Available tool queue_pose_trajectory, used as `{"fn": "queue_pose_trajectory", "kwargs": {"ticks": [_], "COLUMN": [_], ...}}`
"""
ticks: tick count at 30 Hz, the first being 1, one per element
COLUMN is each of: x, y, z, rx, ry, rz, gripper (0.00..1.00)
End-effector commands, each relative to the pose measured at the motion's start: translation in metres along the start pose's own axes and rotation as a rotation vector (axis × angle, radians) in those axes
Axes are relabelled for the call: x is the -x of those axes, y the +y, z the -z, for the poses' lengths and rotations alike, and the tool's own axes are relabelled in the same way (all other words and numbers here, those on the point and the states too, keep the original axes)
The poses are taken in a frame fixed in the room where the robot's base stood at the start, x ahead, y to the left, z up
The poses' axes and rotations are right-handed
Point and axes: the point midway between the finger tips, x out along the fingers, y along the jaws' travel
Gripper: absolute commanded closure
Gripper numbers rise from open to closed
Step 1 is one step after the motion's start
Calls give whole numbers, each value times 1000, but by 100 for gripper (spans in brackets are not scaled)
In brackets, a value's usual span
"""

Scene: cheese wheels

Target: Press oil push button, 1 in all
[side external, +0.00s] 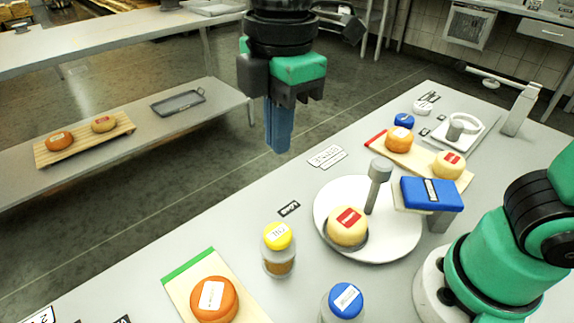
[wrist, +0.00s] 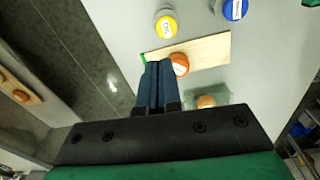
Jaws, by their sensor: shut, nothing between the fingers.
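A jar with a yellow round top (side external: 278,236) and amber contents stands on the grey table; its top carries a white label too small to read for sure. A similar jar with a blue top (side external: 346,299) stands to its right at the lower edge. In the wrist view the yellow top (wrist: 166,26) and blue top (wrist: 234,9) show near the upper edge. Neither label clearly reads as oil. My gripper (side external: 279,147) points down with its blue fingers together and empty, high up and apart from both jars. The fingers also show in the wrist view (wrist: 158,66).
A board with an orange cheese (side external: 214,299) lies left of the jars. A round white plate (side external: 390,240) with a cheese wheel (side external: 348,226), a grey post (side external: 376,185) and a blue-topped block (side external: 431,194) stand to the right. A lower shelf (side external: 75,180) is at left.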

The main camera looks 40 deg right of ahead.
Motion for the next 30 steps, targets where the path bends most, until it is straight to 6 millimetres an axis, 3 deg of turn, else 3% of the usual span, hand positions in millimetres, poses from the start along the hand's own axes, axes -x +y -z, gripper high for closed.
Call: {"fn": "queue_pose_trajectory", "kwargs": {"ticks": [4,17,30], "x": [6,1,-68], "y": [-6,-6,-9], "z": [10,9,7], "rx": [111,115,113], "ry": [-24,-25,-24], "rz": [35,36,36], "gripper": [100,100,100]}}
